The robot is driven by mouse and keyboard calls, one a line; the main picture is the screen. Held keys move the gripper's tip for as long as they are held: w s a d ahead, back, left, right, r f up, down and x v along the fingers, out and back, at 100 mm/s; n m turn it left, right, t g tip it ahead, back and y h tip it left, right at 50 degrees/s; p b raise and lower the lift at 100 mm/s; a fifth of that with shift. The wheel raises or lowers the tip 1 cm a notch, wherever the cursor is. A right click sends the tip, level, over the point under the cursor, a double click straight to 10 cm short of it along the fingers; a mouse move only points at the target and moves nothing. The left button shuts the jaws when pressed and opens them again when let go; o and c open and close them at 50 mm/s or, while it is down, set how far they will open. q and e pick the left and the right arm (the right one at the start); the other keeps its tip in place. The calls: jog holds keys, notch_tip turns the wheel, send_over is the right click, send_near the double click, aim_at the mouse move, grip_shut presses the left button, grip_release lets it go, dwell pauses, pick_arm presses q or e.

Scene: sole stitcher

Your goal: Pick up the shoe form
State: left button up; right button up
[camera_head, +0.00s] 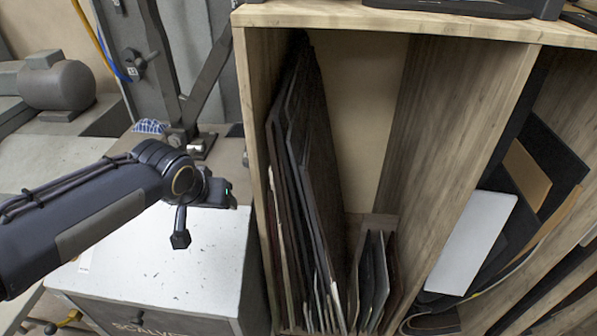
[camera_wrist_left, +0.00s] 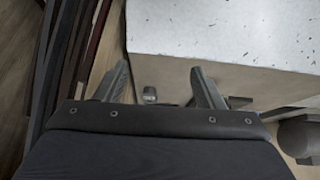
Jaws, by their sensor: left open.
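I cannot clearly make out a shoe form in either view. A small blue-and-white patterned object (camera_head: 150,126) sits at the foot of the grey machine in the head view, behind my left arm; it is too small to tell what it is. My left gripper (camera_head: 181,239) hangs above the white-topped metal box (camera_head: 215,262), partly hidden by its own wrist. In the left wrist view my left gripper (camera_wrist_left: 160,68) has its two fingers apart, with nothing between them. My right gripper is not in view.
A wooden shelf unit (camera_head: 460,95) with upright dark sheets (camera_head: 305,150) stands right of the box. The grey stitching machine (camera_head: 185,60) stands behind it. A grey motor (camera_head: 62,86) is at the far left. The box top is clear.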

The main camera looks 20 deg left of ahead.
pick_arm(q)
jog(key=w+f, duration=0.1)
jog(key=w, duration=0.2)
send_over(246, 162)
jog(key=x, duration=0.2)
jog(key=b+x, duration=0.1)
jog(key=x, duration=0.2)
jog(key=shift+w, duration=0.35)
grip_shut()
